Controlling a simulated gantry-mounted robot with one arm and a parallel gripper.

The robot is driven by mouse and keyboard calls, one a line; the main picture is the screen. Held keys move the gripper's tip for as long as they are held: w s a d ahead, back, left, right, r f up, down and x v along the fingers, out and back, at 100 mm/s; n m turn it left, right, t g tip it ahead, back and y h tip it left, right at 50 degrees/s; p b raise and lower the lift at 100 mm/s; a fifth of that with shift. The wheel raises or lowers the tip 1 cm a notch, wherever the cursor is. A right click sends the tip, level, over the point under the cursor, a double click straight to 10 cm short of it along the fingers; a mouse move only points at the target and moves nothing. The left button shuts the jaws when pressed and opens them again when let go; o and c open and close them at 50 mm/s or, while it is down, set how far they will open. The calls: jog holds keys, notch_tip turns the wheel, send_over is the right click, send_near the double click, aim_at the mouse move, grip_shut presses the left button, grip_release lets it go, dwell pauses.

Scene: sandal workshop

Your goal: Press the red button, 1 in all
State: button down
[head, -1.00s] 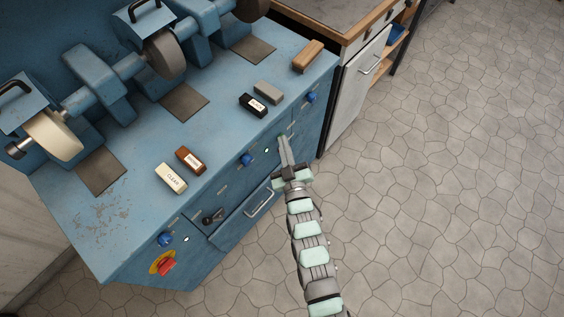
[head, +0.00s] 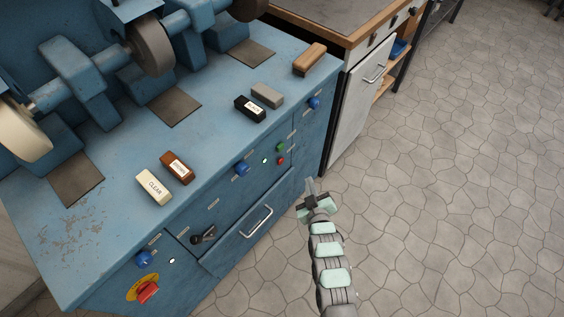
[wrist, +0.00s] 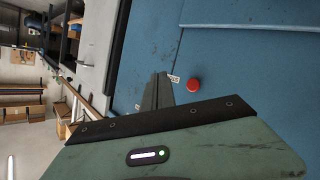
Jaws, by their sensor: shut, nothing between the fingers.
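The small red button (head: 280,161) is on the blue cabinet's front panel, just below a green button (head: 281,147). It also shows as a round red cap in the wrist view (wrist: 194,85), beside a small white label. My gripper (head: 310,186) is in front of the cabinet, to the right of and lower than the red button in the head view, apart from the panel. Its fingers (wrist: 157,88) are shut and empty. In the wrist view the fingertips are left of the red button and do not cover it. The green button is not visible there.
A larger red knob on a yellow plate (head: 147,291) is at the panel's lower left. Blue knobs (head: 242,169), a black lever (head: 203,236) and a drawer handle (head: 257,221) stick out. Wax bars lie on the bench top (head: 215,135). Open floor is to the right.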

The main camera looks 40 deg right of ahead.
aim_at(280, 161)
jog(key=w+a+p, duration=0.1)
jog(key=w, duration=0.7)
jog(key=shift+w+a+p, duration=0.15)
jog(key=shift+a+p, duration=0.15)
jog(key=shift+a, duration=0.05)
dwell(1.7)
jog(key=shift+w+p, duration=0.35)
jog(key=shift+w, duration=0.1)
jog(key=shift+w+a+r+p, duration=0.1)
jog(key=shift+w+a+p, duration=0.05)
jog(key=shift+w+p, duration=0.25)
dwell(0.6)
jog(key=shift+s, duration=0.15)
jog(key=shift+s+d, duration=0.2)
jog(key=shift+s, duration=0.5)
